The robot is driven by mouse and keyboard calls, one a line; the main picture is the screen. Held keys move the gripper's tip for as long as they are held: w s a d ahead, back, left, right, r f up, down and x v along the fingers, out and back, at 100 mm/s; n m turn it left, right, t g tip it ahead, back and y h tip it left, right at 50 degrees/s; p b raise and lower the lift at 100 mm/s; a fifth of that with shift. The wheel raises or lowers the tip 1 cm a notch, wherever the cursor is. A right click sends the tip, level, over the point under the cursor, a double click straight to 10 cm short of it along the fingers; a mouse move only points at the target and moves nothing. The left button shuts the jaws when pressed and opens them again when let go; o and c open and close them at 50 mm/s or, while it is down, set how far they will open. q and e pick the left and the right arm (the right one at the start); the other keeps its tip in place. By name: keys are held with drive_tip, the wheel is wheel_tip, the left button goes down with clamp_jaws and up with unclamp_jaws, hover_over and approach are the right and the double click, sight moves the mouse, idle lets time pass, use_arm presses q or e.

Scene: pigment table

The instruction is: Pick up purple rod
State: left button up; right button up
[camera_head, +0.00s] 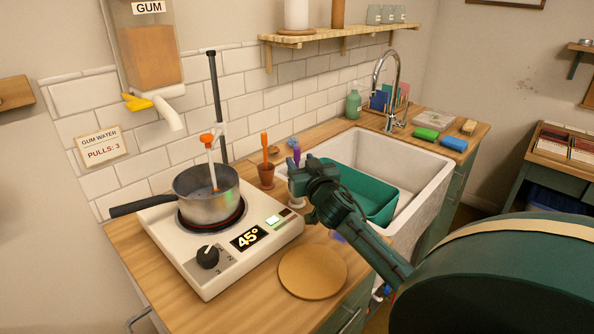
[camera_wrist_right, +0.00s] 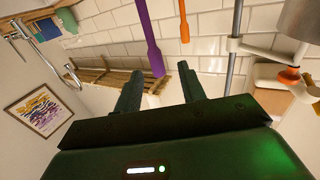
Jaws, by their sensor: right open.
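The purple rod (camera_head: 296,153) shows in the head view just behind my right gripper (camera_head: 297,172), at the sink's near left corner. Its lower part is hidden by the gripper. In the right wrist view the purple rod (camera_wrist_right: 148,38) comes down from the top edge, and its wider end is near the gap between the fingertips of my right gripper (camera_wrist_right: 161,72). The fingers are apart, with wall showing between them and the rod; I see no grip on it. My left gripper is not in view.
An orange rod (camera_head: 265,146) stands in a terracotta cup (camera_head: 266,175) to the left. A pot (camera_head: 208,205) sits on the hot plate (camera_head: 185,262), with a dark upright pole behind. The sink (camera_head: 431,170) holds a green basin (camera_head: 375,208). A round wooden board (camera_head: 312,272) lies in front.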

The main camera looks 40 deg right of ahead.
sight(298, 156)
drive_tip(key=p+x, duration=0.1)
drive_tip(key=x, duration=0.4)
drive_tip(key=shift+d, duration=0.15)
drive_tip(key=shift+s+f, duration=0.1)
clamp_jaws()
